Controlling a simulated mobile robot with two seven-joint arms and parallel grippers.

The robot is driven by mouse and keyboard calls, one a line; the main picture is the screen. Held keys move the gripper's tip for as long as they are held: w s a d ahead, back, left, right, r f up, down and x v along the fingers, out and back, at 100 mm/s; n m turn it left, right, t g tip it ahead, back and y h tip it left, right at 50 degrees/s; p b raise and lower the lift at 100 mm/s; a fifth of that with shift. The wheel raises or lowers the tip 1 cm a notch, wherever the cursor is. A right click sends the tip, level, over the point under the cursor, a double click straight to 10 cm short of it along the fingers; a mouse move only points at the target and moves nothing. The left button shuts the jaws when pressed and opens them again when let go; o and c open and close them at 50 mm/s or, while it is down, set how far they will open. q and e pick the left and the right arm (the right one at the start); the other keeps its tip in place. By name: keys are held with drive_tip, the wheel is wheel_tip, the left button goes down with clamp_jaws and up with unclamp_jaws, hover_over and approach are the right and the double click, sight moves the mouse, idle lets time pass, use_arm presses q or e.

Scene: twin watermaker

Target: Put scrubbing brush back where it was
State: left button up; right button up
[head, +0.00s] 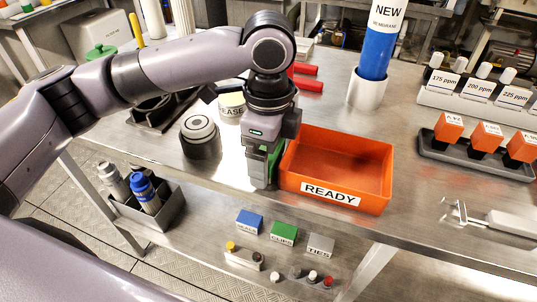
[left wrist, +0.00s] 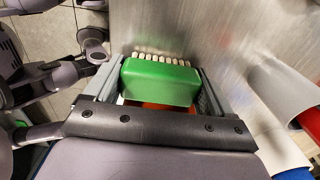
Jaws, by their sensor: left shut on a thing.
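The scrubbing brush (left wrist: 160,82) has a green block body and a row of pale bristles along one edge. My left gripper (left wrist: 158,92) is shut on it, with one finger at each end of the block. In the head view my left gripper (head: 262,180) points down over the steel bench, just left of the orange READY tray (head: 332,192). Only a green strip of the brush (head: 274,163) shows there, between the gripper and the tray. I cannot tell whether the brush touches the bench. My right gripper is not in view.
A dark round canister (head: 201,138) and a grease tin (head: 232,107) stand left of my gripper. A blue membrane cylinder (head: 378,52) stands in a white cup behind the tray. A rack of orange-topped pieces (head: 470,168) is at the right. The tray's visible floor looks empty.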

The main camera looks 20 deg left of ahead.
use_arm(q)
drive_tip(key=shift+f, duration=0.1)
drive_tip(key=o, duration=0.8)
drive_tip(key=shift+o, duration=0.2)
wheel_tip(320, 180, up, 11)
drive_tip(key=shift+p, duration=1)
drive_tip(key=shift+r, duration=0.6)
